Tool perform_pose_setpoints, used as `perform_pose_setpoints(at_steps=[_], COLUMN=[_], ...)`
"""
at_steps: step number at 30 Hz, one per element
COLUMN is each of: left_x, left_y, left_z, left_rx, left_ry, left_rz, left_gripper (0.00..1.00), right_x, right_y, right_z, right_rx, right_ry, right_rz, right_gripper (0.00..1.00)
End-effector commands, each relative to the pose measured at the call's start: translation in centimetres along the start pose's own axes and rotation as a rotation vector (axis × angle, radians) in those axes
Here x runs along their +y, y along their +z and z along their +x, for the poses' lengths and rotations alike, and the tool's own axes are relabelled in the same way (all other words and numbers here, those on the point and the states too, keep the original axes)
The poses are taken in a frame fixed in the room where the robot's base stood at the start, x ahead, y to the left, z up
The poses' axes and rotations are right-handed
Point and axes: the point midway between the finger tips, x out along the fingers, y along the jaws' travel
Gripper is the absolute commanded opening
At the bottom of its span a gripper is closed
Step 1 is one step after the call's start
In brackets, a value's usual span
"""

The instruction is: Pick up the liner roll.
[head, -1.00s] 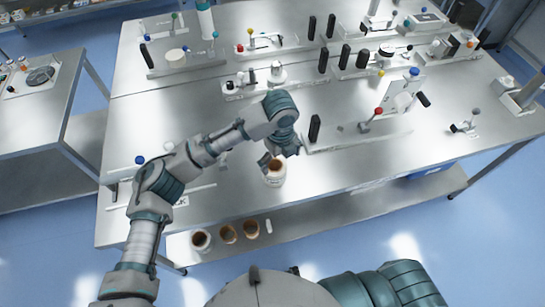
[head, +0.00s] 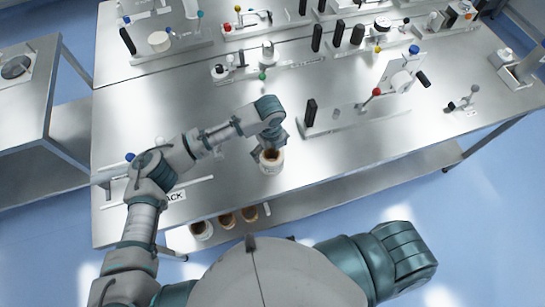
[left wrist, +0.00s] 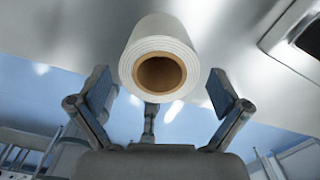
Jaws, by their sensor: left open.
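The liner roll (head: 271,167) is white with a brown core and stands upright near the front edge of the steel table. In the left wrist view the liner roll (left wrist: 160,50) shows its round end and open core, just beyond the fingertips. My left gripper (head: 275,146) is directly at the roll in the head view. In the left wrist view my left gripper (left wrist: 162,88) is open, with one finger on each side of the roll and a gap to each. I cannot see it touch the roll. My right gripper is not clearly in view.
Several more rolls (head: 227,221) sit on the shelf under the table's front edge. A fixture with a black handle (head: 310,112) and red knob stands right of the roll. A rail with a label (head: 175,196) lies to the left. The tabletop (head: 330,165) right of the roll is clear.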

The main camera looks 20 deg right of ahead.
Motion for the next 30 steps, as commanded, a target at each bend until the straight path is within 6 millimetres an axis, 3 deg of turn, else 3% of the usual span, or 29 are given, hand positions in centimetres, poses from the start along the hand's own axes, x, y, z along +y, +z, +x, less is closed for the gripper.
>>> perform_pose_setpoints(at_steps=[12, 20, 23, 28, 30], left_x=[-0.5, -0.5, -0.5, -0.4, -0.4], left_y=[-0.5, -0.5, -0.5, -0.4, -0.4], left_z=[5.1, 5.5, 5.5, 5.5, 5.4], left_rx=[0.001, 0.0, 0.0, 0.0, 0.0], left_ry=[0.003, 0.001, 0.001, 0.0, 0.0], left_rz=[0.001, 0.001, 0.001, 0.001, 0.001], left_gripper=[1.0, 1.0, 0.8, 0.38, 0.33], right_x=[-0.1, -0.1, -0.1, -0.1, -0.1], right_y=[-0.1, -0.1, -0.1, -0.1, -0.1], right_z=[-0.6, -0.6, -0.6, -0.6, -0.6], right_rx=[0.001, 0.001, 0.001, 0.001, 0.001], right_ry=[-0.002, -0.002, -0.002, -0.001, -0.001], right_rz=[0.0, 0.001, 0.001, 0.001, 0.001], right_gripper=[0.4, 0.4, 0.4, 0.4, 0.4])
